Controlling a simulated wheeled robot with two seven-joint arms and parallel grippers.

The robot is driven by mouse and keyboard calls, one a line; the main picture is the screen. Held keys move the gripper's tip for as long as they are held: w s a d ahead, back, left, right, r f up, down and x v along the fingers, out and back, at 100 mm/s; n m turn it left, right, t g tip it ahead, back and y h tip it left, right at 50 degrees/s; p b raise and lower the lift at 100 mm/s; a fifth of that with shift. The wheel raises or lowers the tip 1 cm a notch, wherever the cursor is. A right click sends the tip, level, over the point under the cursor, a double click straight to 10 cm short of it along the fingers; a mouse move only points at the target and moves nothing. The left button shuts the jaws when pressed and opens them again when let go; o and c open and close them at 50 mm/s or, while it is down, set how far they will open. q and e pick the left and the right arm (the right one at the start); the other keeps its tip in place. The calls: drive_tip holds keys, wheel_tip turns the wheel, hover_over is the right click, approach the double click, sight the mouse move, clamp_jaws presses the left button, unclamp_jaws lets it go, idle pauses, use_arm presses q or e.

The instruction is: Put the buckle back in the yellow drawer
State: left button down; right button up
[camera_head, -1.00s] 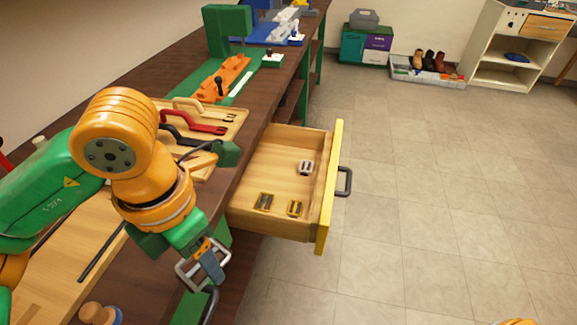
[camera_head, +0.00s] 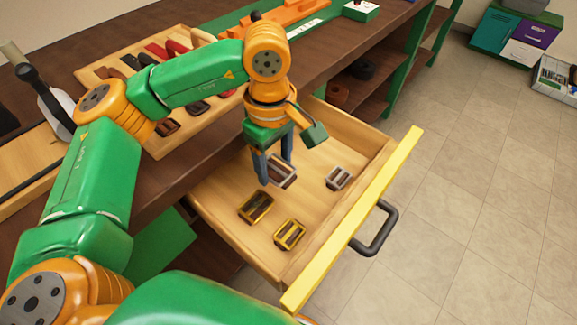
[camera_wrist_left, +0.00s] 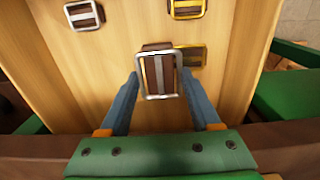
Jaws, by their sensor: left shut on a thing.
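The yellow-fronted drawer (camera_head: 352,222) is pulled out of the bench, with its light wood inside showing. My left gripper (camera_head: 277,172) reaches down into the drawer from above. It is shut on a silver-framed buckle with a brown middle (camera_head: 287,176). In the left wrist view the buckle (camera_wrist_left: 151,72) sits between the two blue fingers of the gripper (camera_wrist_left: 160,80) and partly covers a gold buckle (camera_wrist_left: 192,56). I cannot tell whether the held buckle touches the drawer floor. My right gripper is out of view.
Two gold buckles (camera_head: 256,206) (camera_head: 289,235) and a smaller silver buckle (camera_head: 338,178) lie in the drawer. The drawer's dark handle (camera_head: 377,232) sticks out over the clear floor. A wooden tray with straps (camera_head: 108,72) lies on the bench.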

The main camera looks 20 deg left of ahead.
sight(287, 164)
use_arm(q)
drive_tip(key=w+f, duration=0.1)
drive_tip(key=f, duration=0.1)
drive_tip(key=w+f, duration=0.1)
drive_tip(key=w, duration=0.1)
drive_tip(key=w+f, duration=0.1)
drive_tip(key=f, duration=0.1)
drive_tip(key=shift+w+d+f, duration=0.15)
drive_tip(key=shift+d+f, duration=0.15)
drive_tip(key=shift+d, duration=0.05)
wheel_tip(287, 164, down, 3)
drive_tip(key=shift+w+r, duration=0.1)
drive_tip(key=shift+f, duration=0.3)
drive_tip(key=shift+c, duration=0.5)
unclamp_jaws()
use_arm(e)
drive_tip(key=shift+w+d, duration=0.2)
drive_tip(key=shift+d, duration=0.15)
use_arm(q)
drive_tip(key=shift+r+p, duration=0.3)
drive_tip(key=shift+r, duration=0.1)
wheel_tip(287, 164, up, 12)
drive_tip(key=shift+f, duration=0.2)
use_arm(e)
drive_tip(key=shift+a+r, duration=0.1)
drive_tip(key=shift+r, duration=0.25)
use_arm(q)
drive_tip(key=shift+r, duration=0.1)
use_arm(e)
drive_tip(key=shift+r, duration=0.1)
